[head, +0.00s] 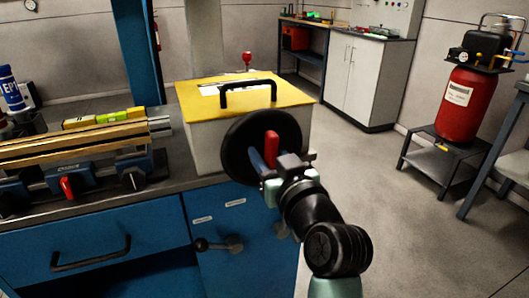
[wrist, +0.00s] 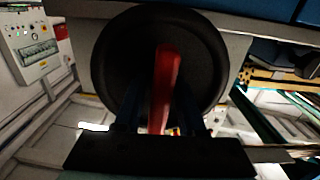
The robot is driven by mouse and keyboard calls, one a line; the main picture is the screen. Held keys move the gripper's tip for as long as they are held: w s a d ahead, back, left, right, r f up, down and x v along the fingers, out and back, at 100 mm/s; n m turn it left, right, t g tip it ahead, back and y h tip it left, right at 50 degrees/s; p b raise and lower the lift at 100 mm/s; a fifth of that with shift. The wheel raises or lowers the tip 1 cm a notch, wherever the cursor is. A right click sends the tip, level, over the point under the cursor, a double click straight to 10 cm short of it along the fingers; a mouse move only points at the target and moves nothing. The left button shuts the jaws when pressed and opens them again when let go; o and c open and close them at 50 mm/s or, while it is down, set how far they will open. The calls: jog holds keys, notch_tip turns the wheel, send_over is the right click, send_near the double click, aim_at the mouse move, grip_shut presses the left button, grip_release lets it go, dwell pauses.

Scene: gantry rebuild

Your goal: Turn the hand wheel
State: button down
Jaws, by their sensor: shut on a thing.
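The hand wheel (head: 236,150) is a black disc on the side of a pale box with a yellow top. It fills the upper middle of the wrist view (wrist: 115,62). A red grip (head: 271,146) stands out from its face and looks upright in the wrist view (wrist: 165,75). My gripper (head: 270,163) is at the wheel's face, shut on the red grip, with one dark blue finger on each side of it in the wrist view (wrist: 159,112). My wrist hides the lower right of the wheel in the head view.
The yellow lid (head: 200,92) carries a black bar handle (head: 249,88). Left on the blue bench are rails (head: 80,142) and a yellow-green level (head: 103,117). A lever (head: 217,244) juts from the bench front. Open floor lies right, before a red tank (head: 456,105).

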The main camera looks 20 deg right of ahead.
jog(key=c, duration=0.8)
grip_release()
jog(key=shift+o, duration=0.2)
jog(key=s, duration=1.3)
jog(key=shift+d+p, duration=0.2)
jog(key=shift+p, duration=0.25)
